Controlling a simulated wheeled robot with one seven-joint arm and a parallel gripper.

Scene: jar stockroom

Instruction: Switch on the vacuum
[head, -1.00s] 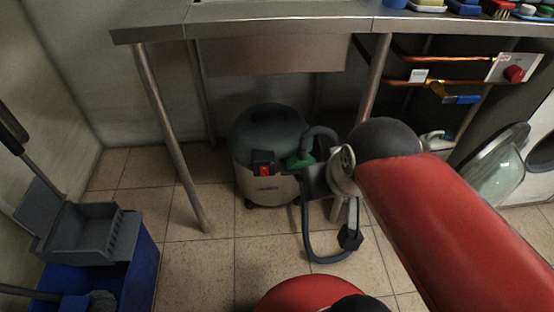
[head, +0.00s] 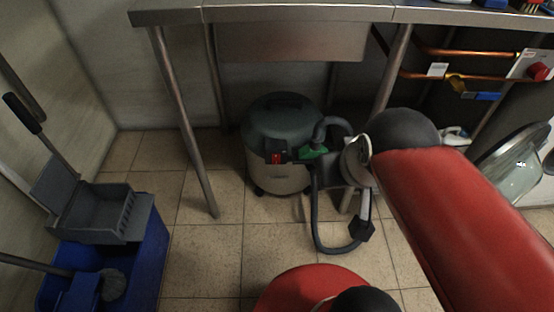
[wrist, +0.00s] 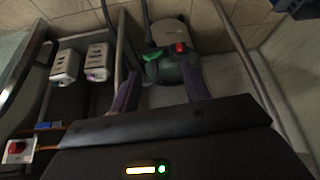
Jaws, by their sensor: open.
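The vacuum (head: 280,175) stands on the tiled floor under the metal table. It has a dark green-grey lid and a pale drum. Its red switch (head: 276,158) shows on the front, below the lid, left of a green hose fitting (head: 314,152). In the wrist view the vacuum (wrist: 171,32) and red switch (wrist: 181,47) appear upside down, beyond the fingers. My gripper (wrist: 160,78) is open with nothing between its fingers, apart from the switch as far as I can tell. In the head view my arm partly hides the gripper, right of the vacuum.
The metal table (head: 290,12) lies overhead, with legs (head: 183,120) left and right of the vacuum. A dark hose (head: 317,215) loops on the floor. A blue mop bucket (head: 150,262) stands at left. Copper pipes (head: 470,53) run at right.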

